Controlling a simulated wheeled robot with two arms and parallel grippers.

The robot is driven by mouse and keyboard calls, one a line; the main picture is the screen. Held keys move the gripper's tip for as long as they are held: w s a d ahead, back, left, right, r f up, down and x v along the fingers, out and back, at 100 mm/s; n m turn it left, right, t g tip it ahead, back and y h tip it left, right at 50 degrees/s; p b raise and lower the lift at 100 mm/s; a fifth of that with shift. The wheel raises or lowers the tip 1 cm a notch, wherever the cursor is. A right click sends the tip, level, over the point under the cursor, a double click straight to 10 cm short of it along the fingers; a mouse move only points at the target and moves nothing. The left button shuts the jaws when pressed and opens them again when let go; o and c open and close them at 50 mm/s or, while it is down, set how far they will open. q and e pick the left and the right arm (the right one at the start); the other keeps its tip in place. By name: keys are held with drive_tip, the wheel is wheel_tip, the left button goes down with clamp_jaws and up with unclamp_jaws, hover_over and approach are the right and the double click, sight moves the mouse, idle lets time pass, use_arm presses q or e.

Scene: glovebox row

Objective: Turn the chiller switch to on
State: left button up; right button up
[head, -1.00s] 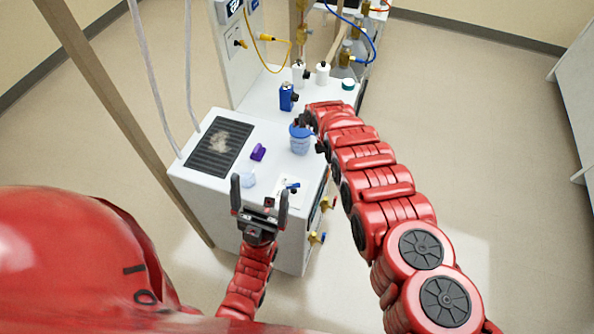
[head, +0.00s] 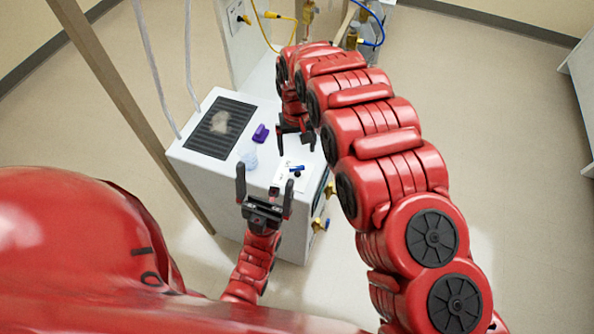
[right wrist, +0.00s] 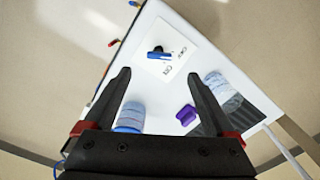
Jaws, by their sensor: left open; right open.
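The chiller switch has a blue handle (head: 297,168) and a black part, on a white label plate (head: 283,183) on top of a white cabinet. In the right wrist view the blue handle (right wrist: 160,55) lies roughly crosswise, with small dark lettering beside it that I cannot read surely. My right gripper (head: 296,147) is open and empty, pointing down just behind the switch, apart from it as far as I can tell. Its fingers (right wrist: 158,75) frame the switch from below in the wrist view. My left gripper (head: 264,176) is open and empty near the cabinet's front edge.
A translucent container (head: 248,155), a purple object (head: 260,133) and a dark grate (head: 222,127) are left of the switch. A blue-lidded jar (right wrist: 130,117) shows between my right fingers. Brass valves (head: 317,224) stick out from the cabinet's right side.

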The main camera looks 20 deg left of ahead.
sight(297, 168)
wheel_tip(297, 168, down, 7)
drive_tip(key=p, duration=0.3)
drive_tip(key=shift+f, duration=1.05)
drive_tip(key=c, duration=1.4)
